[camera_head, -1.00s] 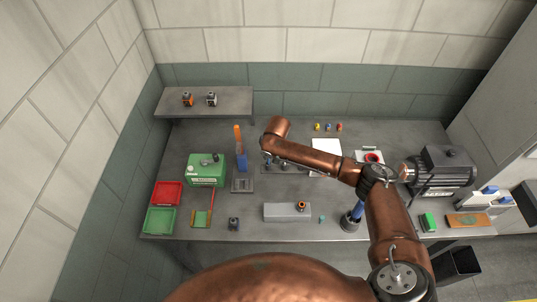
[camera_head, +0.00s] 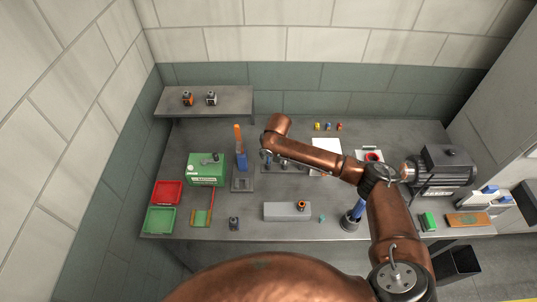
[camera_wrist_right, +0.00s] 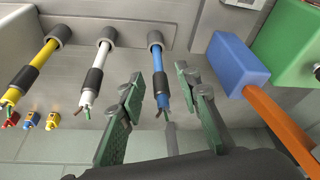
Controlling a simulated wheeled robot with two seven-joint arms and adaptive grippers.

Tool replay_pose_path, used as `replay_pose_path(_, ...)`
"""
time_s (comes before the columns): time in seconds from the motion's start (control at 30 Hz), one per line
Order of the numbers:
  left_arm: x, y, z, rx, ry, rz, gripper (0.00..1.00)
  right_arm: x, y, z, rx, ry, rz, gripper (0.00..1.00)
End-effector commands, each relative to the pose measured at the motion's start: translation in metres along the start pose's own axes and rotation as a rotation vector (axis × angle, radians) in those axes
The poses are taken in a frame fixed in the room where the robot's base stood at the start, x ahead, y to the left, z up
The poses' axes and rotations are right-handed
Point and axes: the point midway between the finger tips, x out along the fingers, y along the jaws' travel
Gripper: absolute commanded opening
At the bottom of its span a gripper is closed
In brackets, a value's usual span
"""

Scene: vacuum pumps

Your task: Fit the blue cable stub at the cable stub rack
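The blue cable stub (camera_wrist_right: 161,85) sits with its end in a dark collar of the grey rack (camera_wrist_right: 128,18) in the wrist view. A white stub (camera_wrist_right: 101,66) and a yellow stub (camera_wrist_right: 32,75) stand in collars to its left. My right gripper (camera_wrist_right: 158,76) has its two fingers apart, one on each side of the blue stub, with visible gaps between stub and fingers. In the head view my right gripper (camera_head: 266,158) is over the rack area at the table's middle and is mostly hidden by the arm. My left gripper is in neither view.
A blue block with an orange bar (camera_wrist_right: 240,65) stands close to the right finger, beside a green box (camera_wrist_right: 290,38). Small coloured pieces (camera_head: 328,127) lie at the back. A grey block (camera_head: 287,211) lies in front. A motor (camera_head: 444,170) stands at right.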

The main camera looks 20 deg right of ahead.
Motion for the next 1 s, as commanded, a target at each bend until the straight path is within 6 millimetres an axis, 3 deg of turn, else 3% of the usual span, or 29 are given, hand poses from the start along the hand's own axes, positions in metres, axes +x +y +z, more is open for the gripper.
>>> replay_pose_path(0.3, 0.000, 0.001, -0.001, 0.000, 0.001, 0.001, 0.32, -0.067, 0.000, -0.001, -0.001, 0.003, 0.000, 0.31)
replay_pose_path(0.5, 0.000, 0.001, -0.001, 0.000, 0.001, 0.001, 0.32, -0.094, 0.001, 0.000, -0.001, 0.002, 0.000, 0.31)
replay_pose_path(1.0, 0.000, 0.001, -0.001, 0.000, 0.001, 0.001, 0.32, -0.103, 0.000, 0.000, 0.000, 0.001, 0.000, 0.31)
